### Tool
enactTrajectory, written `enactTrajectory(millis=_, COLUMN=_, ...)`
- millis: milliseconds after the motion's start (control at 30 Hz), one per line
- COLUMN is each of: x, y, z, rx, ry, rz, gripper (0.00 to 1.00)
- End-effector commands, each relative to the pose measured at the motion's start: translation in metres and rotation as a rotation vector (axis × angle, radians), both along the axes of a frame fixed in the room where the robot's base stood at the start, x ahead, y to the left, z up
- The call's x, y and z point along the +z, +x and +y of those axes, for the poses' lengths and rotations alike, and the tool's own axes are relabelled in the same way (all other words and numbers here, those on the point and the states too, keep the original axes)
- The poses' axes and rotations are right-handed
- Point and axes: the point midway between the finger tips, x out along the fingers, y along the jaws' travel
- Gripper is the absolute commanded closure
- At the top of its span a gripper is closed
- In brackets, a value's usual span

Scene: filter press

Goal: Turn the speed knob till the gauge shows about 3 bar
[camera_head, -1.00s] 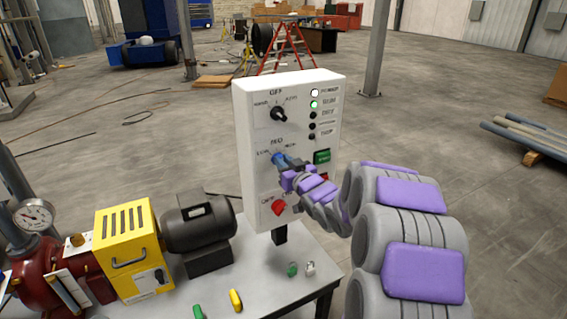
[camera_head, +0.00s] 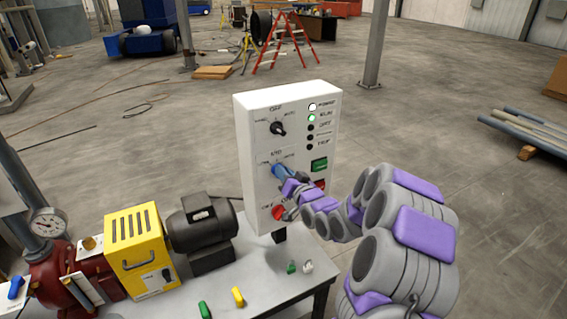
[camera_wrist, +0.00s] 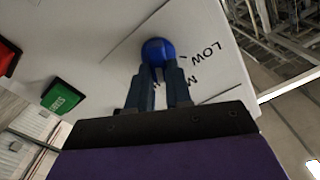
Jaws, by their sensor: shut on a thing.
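The blue speed knob (camera_head: 279,168) is on the front of the white control panel (camera_head: 257,194), in its middle row. In the wrist view the round blue knob (camera_wrist: 157,51) sits between the fingertips of my gripper (camera_wrist: 160,73), beside the printed word LOW. My gripper (camera_head: 287,180) is shut on the knob. The pressure gauge (camera_head: 47,225) is a white dial on the red pump at the left. Its needle is too small to read surely.
Above the knob is a black selector (camera_head: 278,129). A green button (camera_head: 319,164) is to its right and a red knob (camera_head: 278,212) below. A yellow box (camera_head: 135,240) and dark motor (camera_head: 203,230) stand on the bench. Small green and yellow pieces lie in front.

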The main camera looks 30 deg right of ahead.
Motion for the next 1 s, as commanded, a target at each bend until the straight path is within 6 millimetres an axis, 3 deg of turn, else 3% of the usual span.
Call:
enactTrajectory(millis=500, x=0.0018, y=0.0005, z=-0.0061, rx=-0.006, ry=0.291, rz=0.001, gripper=1.0)
enactTrajectory(millis=1000, x=0.0002, y=0.0005, z=-0.0065, rx=-0.006, ry=0.327, rz=0.003, gripper=1.0)
